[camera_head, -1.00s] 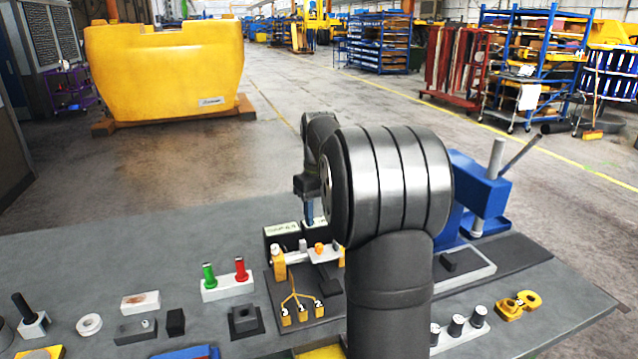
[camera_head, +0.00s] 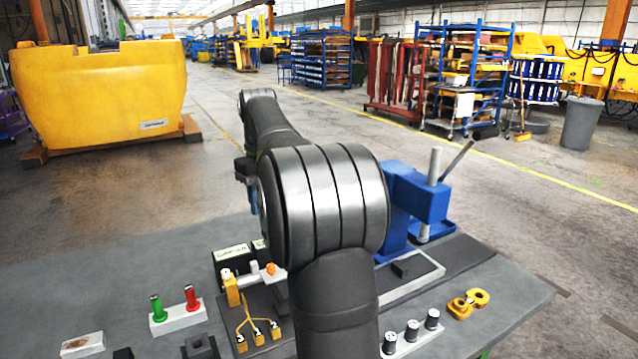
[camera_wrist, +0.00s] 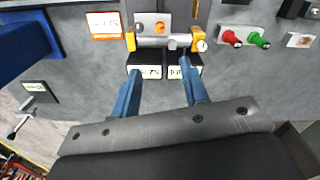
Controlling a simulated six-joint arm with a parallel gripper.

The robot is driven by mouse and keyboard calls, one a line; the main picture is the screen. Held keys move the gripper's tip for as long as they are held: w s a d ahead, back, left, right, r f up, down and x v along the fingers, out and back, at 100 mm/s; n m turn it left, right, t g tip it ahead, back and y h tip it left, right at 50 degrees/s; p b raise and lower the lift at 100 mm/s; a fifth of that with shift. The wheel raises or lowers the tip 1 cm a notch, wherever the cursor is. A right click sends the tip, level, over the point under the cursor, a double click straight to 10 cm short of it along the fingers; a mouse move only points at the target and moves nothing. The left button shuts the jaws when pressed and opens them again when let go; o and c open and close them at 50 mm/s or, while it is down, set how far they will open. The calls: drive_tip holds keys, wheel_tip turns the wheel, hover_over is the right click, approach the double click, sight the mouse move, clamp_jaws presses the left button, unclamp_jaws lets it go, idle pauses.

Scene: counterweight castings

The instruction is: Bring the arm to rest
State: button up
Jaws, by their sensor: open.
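My gripper (camera_wrist: 160,68) shows in the wrist view with its two blue fingers spread apart and nothing between them. In the head view my arm hides most of the gripper; only a bit of blue finger shows left of the large joint. A fixture with a grey bar and yellow end brackets (camera_head: 232,291) stands beside the labelled blocks, partly behind my arm.
On the grey bench (camera_head: 120,262) are red and green pegs in a white block (camera_head: 178,317), a blue press (camera_head: 408,205), a white block with several dark pegs (camera_head: 411,336) and yellow lifting parts (camera_head: 467,304). A large yellow casting (camera_head: 98,95) stands on the floor beyond.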

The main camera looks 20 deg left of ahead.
wheel_tip(320, 180, down, 18)
drive_tip(key=shift+r, duration=0.2)
idle(0.4)
drive_tip(key=shift+r, duration=0.1)
drive_tip(key=m, duration=1.3)
drive_tip(key=shift+m, duration=2.8)
idle(1.6)
